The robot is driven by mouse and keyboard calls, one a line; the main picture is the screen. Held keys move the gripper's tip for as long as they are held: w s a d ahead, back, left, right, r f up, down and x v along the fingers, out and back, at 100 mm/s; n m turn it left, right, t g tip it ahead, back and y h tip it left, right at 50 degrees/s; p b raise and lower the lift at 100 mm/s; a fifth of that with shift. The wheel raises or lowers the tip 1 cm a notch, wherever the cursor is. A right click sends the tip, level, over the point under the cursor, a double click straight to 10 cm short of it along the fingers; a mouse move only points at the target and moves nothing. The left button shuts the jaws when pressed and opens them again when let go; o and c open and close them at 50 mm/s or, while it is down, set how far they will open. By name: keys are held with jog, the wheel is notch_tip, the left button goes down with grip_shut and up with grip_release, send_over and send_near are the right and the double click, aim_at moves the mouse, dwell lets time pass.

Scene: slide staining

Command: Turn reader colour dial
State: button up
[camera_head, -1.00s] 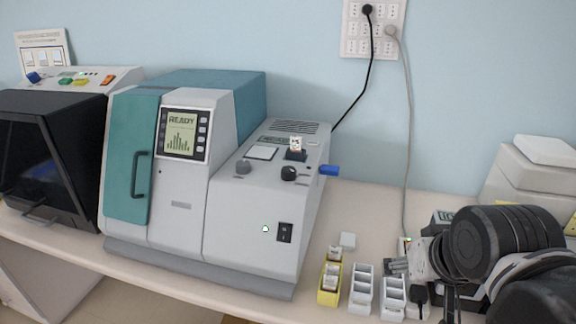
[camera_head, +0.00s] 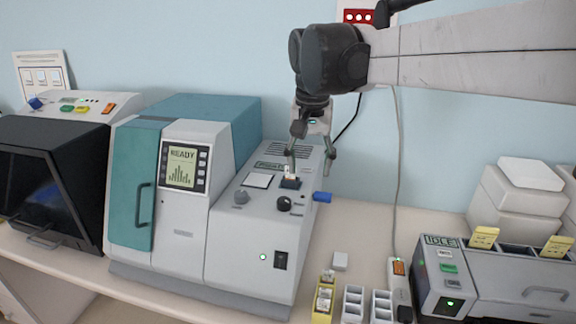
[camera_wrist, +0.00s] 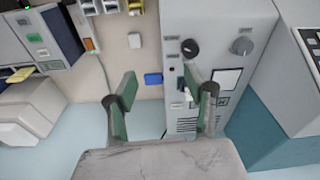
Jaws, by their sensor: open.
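The reader (camera_head: 235,245) is a grey and teal machine with a screen (camera_head: 182,166) showing READY and bars. Its sloping top has a black dial (camera_head: 284,204) and a grey dial (camera_head: 240,197); their labels are too small to read. In the wrist view the black dial (camera_wrist: 190,48) and grey dial (camera_wrist: 242,45) lie beyond the fingertips, upper right. My gripper (camera_head: 311,160) is open and empty above the rear right of the reader top, apart from both dials. It also shows in the wrist view (camera_wrist: 160,88).
A small slide stands in a black holder (camera_head: 290,183) near the gripper. Small racks (camera_head: 352,303) stand at the front, and an IDLE machine (camera_head: 500,285) at right.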

jog(key=r+g+p, duration=0.1)
jog(key=p, duration=0.1)
send_over(283, 200)
jog(key=shift+h, duration=0.3)
notch_tip(283, 200, down, 14)
jog(key=shift+w+r+p, duration=0.1)
jog(key=shift+r+p, duration=0.15)
jog(key=shift+p, duration=0.85)
jog(key=c, duration=1.1)
